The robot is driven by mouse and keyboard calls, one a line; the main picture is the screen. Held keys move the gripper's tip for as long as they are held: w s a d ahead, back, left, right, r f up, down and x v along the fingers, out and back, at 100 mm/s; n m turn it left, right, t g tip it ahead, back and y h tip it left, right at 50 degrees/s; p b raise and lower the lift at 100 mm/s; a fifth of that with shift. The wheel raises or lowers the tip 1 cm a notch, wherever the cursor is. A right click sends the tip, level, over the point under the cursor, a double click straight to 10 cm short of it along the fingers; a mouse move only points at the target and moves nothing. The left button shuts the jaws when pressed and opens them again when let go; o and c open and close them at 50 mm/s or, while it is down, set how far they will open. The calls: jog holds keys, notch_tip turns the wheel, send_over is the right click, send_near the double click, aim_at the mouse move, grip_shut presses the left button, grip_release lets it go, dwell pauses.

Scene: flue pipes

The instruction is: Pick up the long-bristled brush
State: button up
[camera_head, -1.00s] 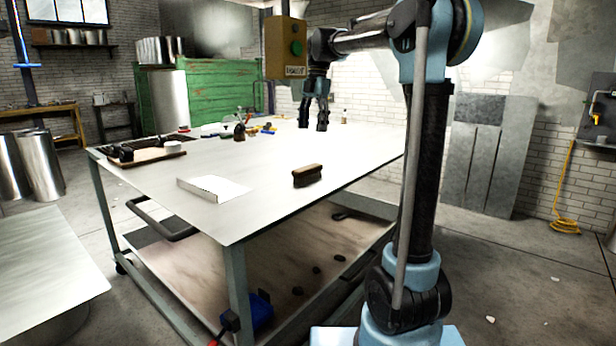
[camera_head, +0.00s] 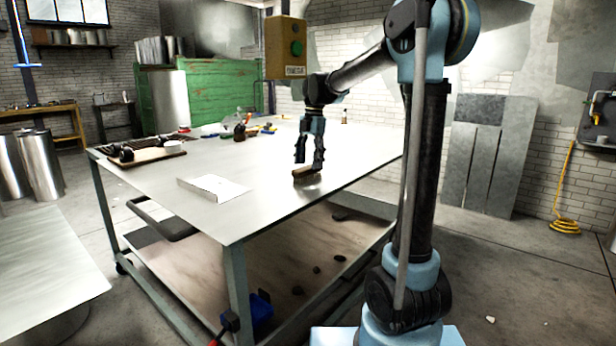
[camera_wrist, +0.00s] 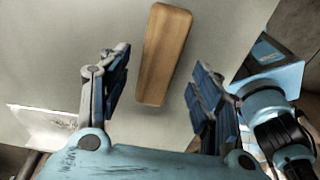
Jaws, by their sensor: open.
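The brush lies on the metal worktable near its front right edge, and its wooden back (camera_wrist: 165,52) faces up in the wrist view. In the head view the brush (camera_head: 306,172) is partly covered by my fingers. My gripper (camera_head: 309,160) points down just over the brush. In the wrist view my gripper (camera_wrist: 160,95) is open, one finger on each side of the brush's near end, with gaps on both sides. I cannot tell from the wrist view whether the fingertips are level with the brush. The bristles are hidden beneath the wooden back.
A board with dark tools (camera_head: 145,155) sits at the far left, and small tools (camera_head: 240,130) lie at the back. A yellow button box (camera_head: 286,48) hangs above. Table space around the brush is clear.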

aim_at(308, 167)
jog(key=shift+s+a+f, duration=0.1)
jog(key=shift+a+f, duration=0.05)
jog(key=shift+f, duration=0.95)
jog(key=shift+a+f, duration=0.1)
jog(key=shift+f, duration=1)
jog(key=c, duration=1.2)
